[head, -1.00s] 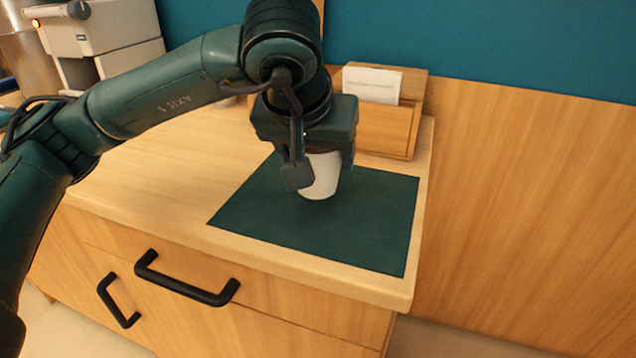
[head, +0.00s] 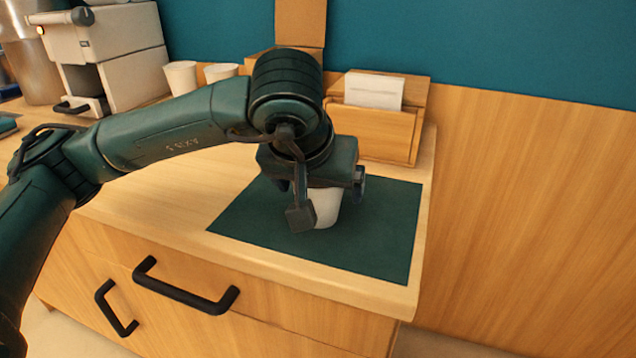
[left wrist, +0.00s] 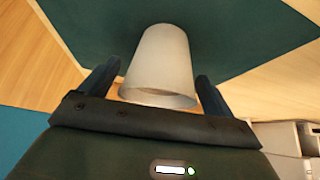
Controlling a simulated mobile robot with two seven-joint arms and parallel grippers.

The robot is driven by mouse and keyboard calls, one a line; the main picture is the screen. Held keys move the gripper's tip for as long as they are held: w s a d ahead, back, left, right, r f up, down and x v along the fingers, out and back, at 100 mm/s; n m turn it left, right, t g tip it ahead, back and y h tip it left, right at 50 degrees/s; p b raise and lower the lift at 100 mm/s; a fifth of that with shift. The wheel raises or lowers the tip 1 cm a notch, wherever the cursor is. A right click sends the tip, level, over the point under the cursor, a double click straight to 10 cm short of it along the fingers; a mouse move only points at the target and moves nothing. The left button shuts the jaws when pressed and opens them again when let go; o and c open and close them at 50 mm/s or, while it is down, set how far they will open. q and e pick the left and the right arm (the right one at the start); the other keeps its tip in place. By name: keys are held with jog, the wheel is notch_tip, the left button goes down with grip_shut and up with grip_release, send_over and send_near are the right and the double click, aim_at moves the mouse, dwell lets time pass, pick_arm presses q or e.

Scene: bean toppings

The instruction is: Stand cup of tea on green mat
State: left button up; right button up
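The white cup (head: 327,208) stands upright on the green mat (head: 375,235); its upper part is hidden under my left gripper in the head view. My left gripper (head: 331,200) is above and around the cup, pointing down, with one finger on each side. In the left wrist view the cup (left wrist: 160,62) is between the two fingers (left wrist: 158,78), with a narrow gap on each side, so the gripper looks open. The cup's contents cannot be seen. My right gripper is not in view.
A wooden holder with white cards (head: 374,118) stands behind the mat. Two white cups (head: 182,78) and a white machine (head: 105,55) are at the back left. The counter's right edge is close to the mat. The counter left of the mat is mostly clear.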

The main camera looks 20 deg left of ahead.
pick_arm(q)
jog(key=shift+r, duration=0.1)
jog(key=shift+r+p, duration=0.25)
jog(key=shift+p, duration=0.1)
jog(key=p+v, duration=0.1)
jog(key=v, duration=1)
jog(key=shift+s+r+p, duration=0.25)
jog(key=shift+r+p, duration=0.05)
jog(key=shift+p, duration=0.05)
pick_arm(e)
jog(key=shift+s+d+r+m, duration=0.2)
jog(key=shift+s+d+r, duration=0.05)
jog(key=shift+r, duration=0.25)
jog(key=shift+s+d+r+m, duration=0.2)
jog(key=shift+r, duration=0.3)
